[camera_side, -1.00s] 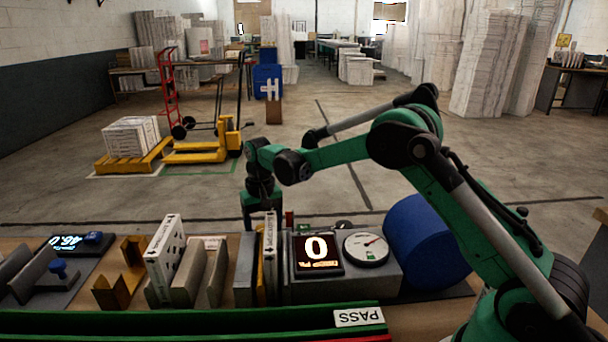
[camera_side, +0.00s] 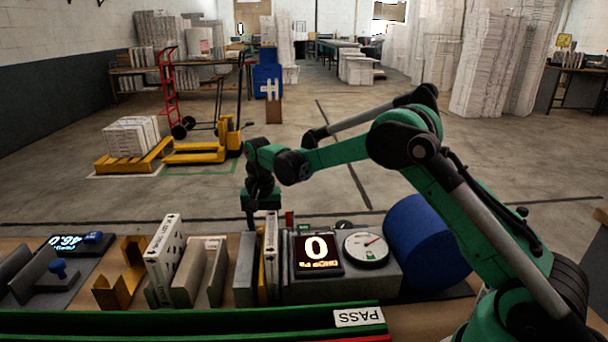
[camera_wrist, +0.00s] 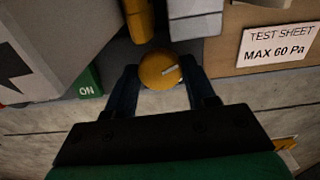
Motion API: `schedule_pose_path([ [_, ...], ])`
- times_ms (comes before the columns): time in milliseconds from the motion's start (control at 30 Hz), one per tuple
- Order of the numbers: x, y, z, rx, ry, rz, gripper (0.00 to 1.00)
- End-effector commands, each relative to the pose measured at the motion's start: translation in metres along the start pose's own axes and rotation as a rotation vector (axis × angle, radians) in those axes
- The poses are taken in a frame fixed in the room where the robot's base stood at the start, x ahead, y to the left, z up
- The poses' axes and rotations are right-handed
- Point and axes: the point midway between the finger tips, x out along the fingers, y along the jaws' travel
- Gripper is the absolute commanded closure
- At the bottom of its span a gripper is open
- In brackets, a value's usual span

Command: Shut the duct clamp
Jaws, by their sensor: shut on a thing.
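In the wrist view, a round yellow knob (camera_wrist: 160,70) with a pale line mark sits between the two dark fingers of my gripper (camera_wrist: 160,75), which is shut on it. I take this knob to be the duct clamp's. A yellow bar (camera_wrist: 138,20) and a white filter edge (camera_wrist: 195,18) show just beyond it. In the side view, my gripper (camera_side: 252,216) points down behind the duct slot, its fingertips partly hidden. A white boxed filter (camera_side: 271,250) stands upright in the slot beside a yellow plate (camera_side: 261,278).
A digital display (camera_side: 317,252) reads 0 beside a round dial (camera_side: 366,248). A blue cylinder (camera_side: 427,240) lies at the right. Another boxed filter (camera_side: 165,257) leans at the left, near a yellow bracket (camera_side: 122,273). A green "ON" switch (camera_wrist: 89,83) is left of the knob.

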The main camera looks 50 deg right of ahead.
Motion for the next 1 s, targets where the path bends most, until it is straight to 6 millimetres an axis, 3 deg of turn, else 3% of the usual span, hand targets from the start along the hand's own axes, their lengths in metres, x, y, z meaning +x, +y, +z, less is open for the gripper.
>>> schedule_pose_path([
  [500, -0.0002, 0.0002, -0.0011, 0.351, 0.004, -0.001, 1.0],
  [1000, -0.0002, 0.0004, -0.0013, 0.427, 0.005, -0.001, 1.0],
])
